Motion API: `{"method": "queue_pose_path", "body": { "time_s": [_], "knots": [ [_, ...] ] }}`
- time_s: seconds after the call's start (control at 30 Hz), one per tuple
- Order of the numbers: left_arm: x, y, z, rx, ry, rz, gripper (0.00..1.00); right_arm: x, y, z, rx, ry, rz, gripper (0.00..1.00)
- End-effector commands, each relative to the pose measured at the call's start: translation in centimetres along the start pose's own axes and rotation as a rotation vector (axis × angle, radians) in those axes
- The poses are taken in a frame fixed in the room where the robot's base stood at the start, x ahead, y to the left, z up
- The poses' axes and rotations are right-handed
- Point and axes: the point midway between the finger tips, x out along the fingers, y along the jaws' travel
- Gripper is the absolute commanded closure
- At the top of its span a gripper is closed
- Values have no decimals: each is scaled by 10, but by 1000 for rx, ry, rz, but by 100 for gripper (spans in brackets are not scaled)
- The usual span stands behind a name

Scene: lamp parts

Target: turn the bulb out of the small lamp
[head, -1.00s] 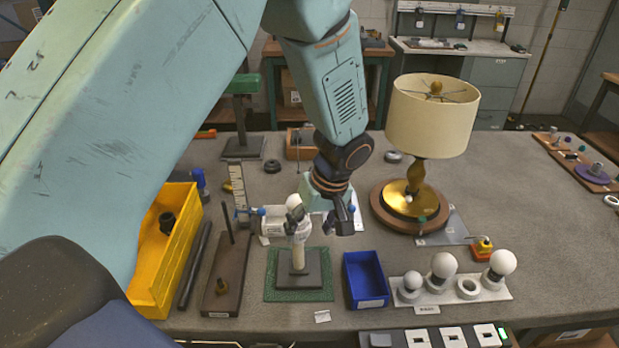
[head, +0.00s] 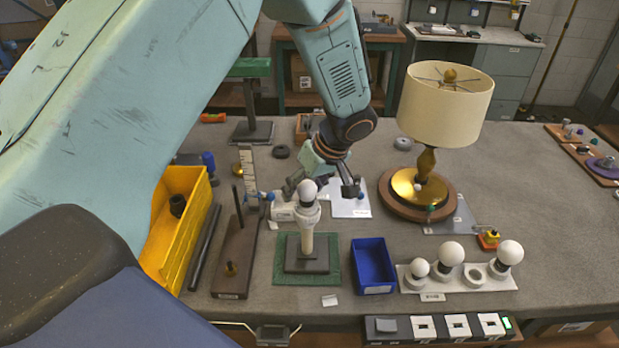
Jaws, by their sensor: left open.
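The small lamp (head: 307,245) stands upright on a dark square base on a green mat (head: 335,276) near the table's front. It has a pale stem and a white socket. A round white bulb (head: 308,188) sits at its top. My left gripper (head: 322,190) comes down from above and behind the lamp. Its dark fingers are spread, one left of the bulb and one to its right, with nothing held. From this view I cannot tell whether the fingers are level with the bulb or behind it. My right gripper is not in view.
A blue bin (head: 373,270) stands right of the lamp, then a white rack (head: 463,285) with several bulbs. A large shaded lamp (head: 446,105) stands behind right. A yellow bin (head: 172,235) and a dark stand with rods (head: 237,255) are left.

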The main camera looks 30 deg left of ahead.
Motion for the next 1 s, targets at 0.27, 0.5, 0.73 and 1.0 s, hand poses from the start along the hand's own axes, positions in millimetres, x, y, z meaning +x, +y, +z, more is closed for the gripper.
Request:
{"method": "queue_pose_path", "body": {
  "time_s": [0.27,0.5,0.73,1.0],
  "knots": [
    [2,0,0,0,0,1,34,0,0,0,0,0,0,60],
    [2,0,0,0,0,0,52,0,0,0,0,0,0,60],
    [2,0,0,0,0,0,71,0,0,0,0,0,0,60],
    [2,0,0,1,-1,0,72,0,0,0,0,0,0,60]
  ]
}}
